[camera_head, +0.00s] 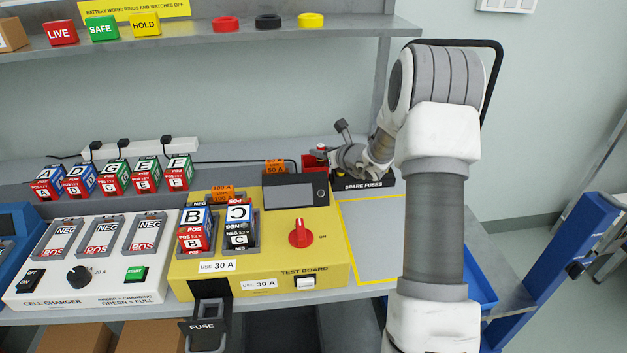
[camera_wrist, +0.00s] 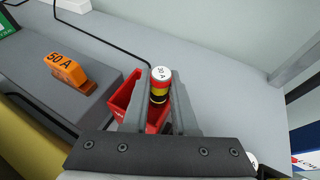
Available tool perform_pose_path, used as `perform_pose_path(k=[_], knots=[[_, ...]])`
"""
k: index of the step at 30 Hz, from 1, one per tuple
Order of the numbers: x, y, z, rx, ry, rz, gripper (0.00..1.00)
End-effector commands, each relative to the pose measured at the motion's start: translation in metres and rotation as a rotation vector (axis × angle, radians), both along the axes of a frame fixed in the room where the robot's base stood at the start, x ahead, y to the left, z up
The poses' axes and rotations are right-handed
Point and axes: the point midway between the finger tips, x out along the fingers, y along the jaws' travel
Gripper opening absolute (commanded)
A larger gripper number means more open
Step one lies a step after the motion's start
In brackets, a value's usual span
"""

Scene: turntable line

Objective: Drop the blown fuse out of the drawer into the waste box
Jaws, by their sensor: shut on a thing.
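My gripper (camera_wrist: 160,98) is shut on a small upright fuse (camera_wrist: 160,75) with a pale printed end and red, yellow and black bands. The lettering on its end is hard to read, and I cannot tell from its look whether it is blown. The red waste box (camera_wrist: 125,100) is under and around the fingers in the wrist view, partly hidden by them. In the head view the waste box (camera_head: 314,160) is at the back of the bench, beside my gripper. The fuse drawer (camera_head: 205,333) stands open at the front of the yellow test board (camera_head: 340,276).
The black spare fuses box (camera_head: 364,185) stands right of the waste box. An orange 50 A block (camera_wrist: 65,72) lies left of it. A shelf (camera_head: 330,28) hangs above the bench.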

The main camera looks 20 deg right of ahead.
Motion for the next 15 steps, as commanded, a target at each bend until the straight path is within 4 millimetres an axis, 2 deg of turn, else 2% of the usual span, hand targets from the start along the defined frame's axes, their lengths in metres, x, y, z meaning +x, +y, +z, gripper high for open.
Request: perform_pose_path(k=[3, 10, 11, 15], knots=[[0.0002, 0.0, -0.0076, 0.0, -0.001, 0.0, 0.0], [0.0002, 0.0001, -0.0067, 0.0, -0.001, 0.0, 0.0], [0.0002, 0.0001, -0.0067, 0.0, -0.001, 0.0, 0.29], [0.0003, 0.0002, -0.0066, 0.0, -0.001, 0.0, 0.55]])
